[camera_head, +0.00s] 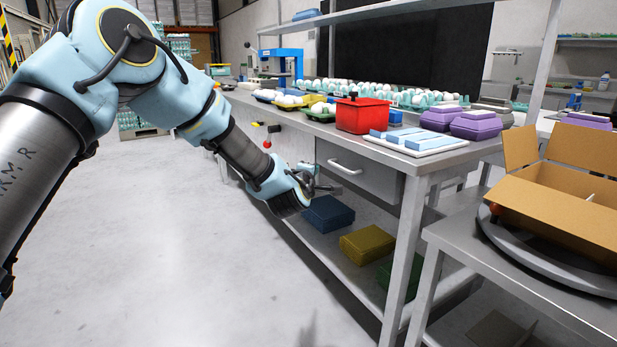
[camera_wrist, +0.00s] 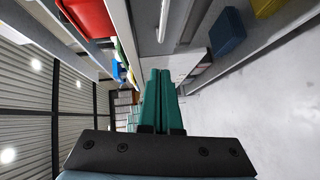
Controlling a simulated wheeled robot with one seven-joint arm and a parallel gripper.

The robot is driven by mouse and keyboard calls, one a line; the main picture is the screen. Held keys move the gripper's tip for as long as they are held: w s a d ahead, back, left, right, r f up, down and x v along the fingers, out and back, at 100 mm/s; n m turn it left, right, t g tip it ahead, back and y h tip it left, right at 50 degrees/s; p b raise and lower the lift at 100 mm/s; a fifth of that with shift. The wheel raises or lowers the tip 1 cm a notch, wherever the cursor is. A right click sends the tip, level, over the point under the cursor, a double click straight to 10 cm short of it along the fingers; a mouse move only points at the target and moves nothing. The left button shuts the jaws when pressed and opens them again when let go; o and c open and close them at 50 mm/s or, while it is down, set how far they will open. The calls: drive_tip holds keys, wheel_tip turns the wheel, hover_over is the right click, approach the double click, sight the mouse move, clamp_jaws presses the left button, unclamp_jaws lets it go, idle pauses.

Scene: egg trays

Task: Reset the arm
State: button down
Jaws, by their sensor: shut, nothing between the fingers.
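My arm reaches in from the left in the head view and bends down in front of the workbench (camera_head: 420,162). My gripper (camera_head: 322,188) is at the bench's front side, below the top and near the drawer. In the wrist view its two green fingers (camera_wrist: 162,88) lie together, shut, with nothing between them. The wrist view is turned on its side, with the bench front along the top and the grey floor at the right.
On the bench stand a red box (camera_head: 362,115), purple egg cartons (camera_head: 475,125) and trays of white eggs. A blue carton (camera_head: 328,213) and a yellow carton (camera_head: 367,244) lie on the lower shelf. An open cardboard box (camera_head: 560,195) stands at right. Floor at left is clear.

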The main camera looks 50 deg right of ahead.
drive_tip(key=shift+v, duration=2.1)
drive_tip(key=w+a+f+m+y, duration=0.1)
drive_tip(key=w+a+m+y, duration=0.15)
drive_tip(key=w+a, duration=0.65)
drive_tip(key=w+a+f+m+y, duration=0.1)
drive_tip(key=w+a+f+y, duration=0.15)
drive_tip(key=w+a, duration=0.65)
drive_tip(key=w+a+f+m+g+y, duration=0.1)
drive_tip(key=a+y, duration=0.5)
drive_tip(key=a, duration=2)
drive_tip(key=s+a+g+y, duration=0.2)
drive_tip(key=s+a, duration=0.4)
drive_tip(key=a, duration=0.5)
drive_tip(key=s+a+g+y, duration=0.2)
drive_tip(key=s+a, duration=0.3)
drive_tip(key=a, duration=0.7)
wheel_tip(320, 180, up, 18)
drive_tip(key=p, duration=1.8)
drive_tip(key=shift+d+p, duration=0.25)
drive_tip(key=shift+p, duration=0.1)
